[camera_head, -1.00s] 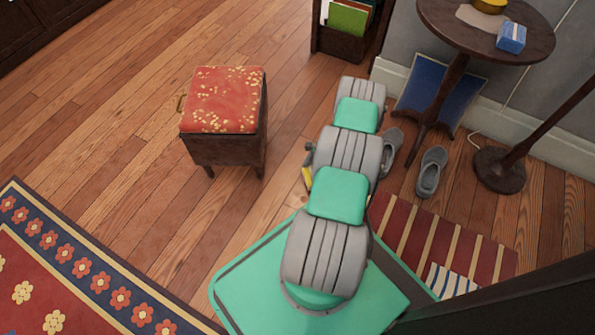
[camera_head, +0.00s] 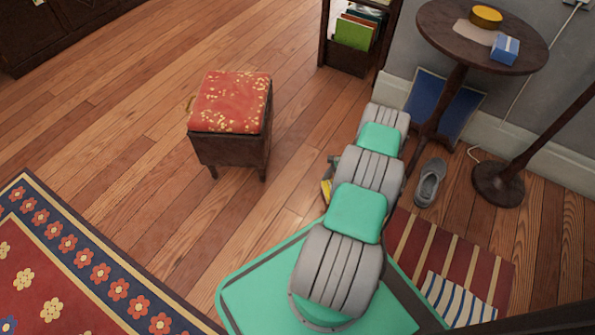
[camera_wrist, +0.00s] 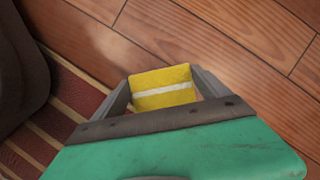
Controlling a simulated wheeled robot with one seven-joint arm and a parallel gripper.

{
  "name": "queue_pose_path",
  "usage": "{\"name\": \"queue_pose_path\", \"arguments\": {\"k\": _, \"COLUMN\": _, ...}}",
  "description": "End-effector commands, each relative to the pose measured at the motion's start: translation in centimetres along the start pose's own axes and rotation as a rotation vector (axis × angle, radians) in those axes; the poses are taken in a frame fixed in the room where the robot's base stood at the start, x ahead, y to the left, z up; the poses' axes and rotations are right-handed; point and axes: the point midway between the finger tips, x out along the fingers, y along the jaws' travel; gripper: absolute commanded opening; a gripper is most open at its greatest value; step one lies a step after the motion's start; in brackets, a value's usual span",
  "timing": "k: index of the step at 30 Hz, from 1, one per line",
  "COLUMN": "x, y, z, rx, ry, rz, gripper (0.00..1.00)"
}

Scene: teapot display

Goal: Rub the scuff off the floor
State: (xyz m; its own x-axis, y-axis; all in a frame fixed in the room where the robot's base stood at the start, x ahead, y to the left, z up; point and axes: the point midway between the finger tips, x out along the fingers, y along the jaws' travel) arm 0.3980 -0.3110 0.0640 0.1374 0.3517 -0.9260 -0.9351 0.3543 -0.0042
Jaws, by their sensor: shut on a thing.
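My gripper (camera_wrist: 163,78) is shut on a yellow block with a white stripe (camera_wrist: 162,88), held between its two fingers close above or on the floorboards; contact cannot be told. In the head view, a sliver of the yellow block (camera_head: 326,190) shows left of my arm, which hides most of the gripper. The wooden floor (camera_head: 150,130) is broad and bare.
A red-topped stool (camera_head: 231,103) stands left of my arm. A striped rug (camera_head: 465,255), a grey slipper (camera_head: 430,183), a lamp base (camera_head: 498,184) and a round table (camera_head: 440,30) are on the right. A flowered carpet (camera_head: 70,262) lies lower left. Open floor lies around the stool.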

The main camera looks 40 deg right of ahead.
Motion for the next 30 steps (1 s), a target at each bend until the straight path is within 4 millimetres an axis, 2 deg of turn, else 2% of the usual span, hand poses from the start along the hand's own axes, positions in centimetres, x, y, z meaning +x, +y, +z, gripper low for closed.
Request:
{"name": "queue_pose_path", "arguments": {"k": 3, "x": -1.4, "y": 0.1, "z": 1.0, "rx": -0.004, "ry": -0.003, "rz": 0.006, "gripper": 0.27}}
{"name": "queue_pose_path", "arguments": {"k": 18, "x": -5.1, "y": -0.1, "z": 3.2, "rx": -0.017, "ry": -0.004, "rz": 0.012, "gripper": 0.27}}
{"name": "queue_pose_path", "arguments": {"k": 30, "x": -5.6, "y": -0.1, "z": 3.6, "rx": -0.019, "ry": -0.004, "rz": 0.013, "gripper": 0.27}}
